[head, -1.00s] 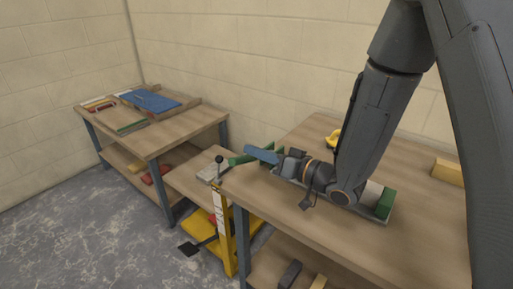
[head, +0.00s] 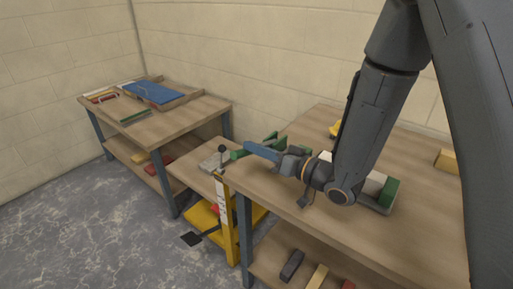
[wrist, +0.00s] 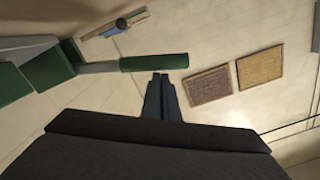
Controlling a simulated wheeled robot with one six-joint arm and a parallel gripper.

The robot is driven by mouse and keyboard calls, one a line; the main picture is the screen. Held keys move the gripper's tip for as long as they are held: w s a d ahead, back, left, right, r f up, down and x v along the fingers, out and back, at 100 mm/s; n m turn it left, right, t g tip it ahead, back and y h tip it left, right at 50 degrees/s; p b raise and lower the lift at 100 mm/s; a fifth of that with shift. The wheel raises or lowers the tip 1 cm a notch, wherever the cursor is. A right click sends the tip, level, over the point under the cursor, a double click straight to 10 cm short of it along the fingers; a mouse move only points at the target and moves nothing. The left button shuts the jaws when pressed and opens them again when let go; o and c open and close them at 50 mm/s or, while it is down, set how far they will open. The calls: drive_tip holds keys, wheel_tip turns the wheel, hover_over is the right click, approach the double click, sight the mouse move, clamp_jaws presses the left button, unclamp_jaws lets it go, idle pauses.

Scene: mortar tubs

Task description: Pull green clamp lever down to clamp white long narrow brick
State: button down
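The clamp is grey with green end parts and lies on the near right workbench, partly hidden by my arm. A white brick (head: 373,183) shows in it beside the green end block (head: 389,191). In the wrist view the lever's green handle (wrist: 155,62) lies level across the picture, on a grey rod. My gripper (head: 249,145) points left over the clamp's lever end. In the wrist view its fingers (wrist: 163,76) are together, tips just below the handle's right part; I cannot tell whether they touch.
The far left bench (head: 188,112) holds a blue panel (head: 150,92) and bars. A yellow block (head: 447,160) lies at the right. The bench front beside my arm is clear.

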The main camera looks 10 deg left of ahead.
drive_tip(key=s+d+r+p, duration=0.1)
drive_tip(key=s+d+r, duration=0.2)
drive_tip(key=d, duration=0.7)
drive_tip(key=shift+d+r, duration=0.2)
drive_tip(key=shift+r, duration=0.4)
drive_tip(key=shift+s, duration=0.15)
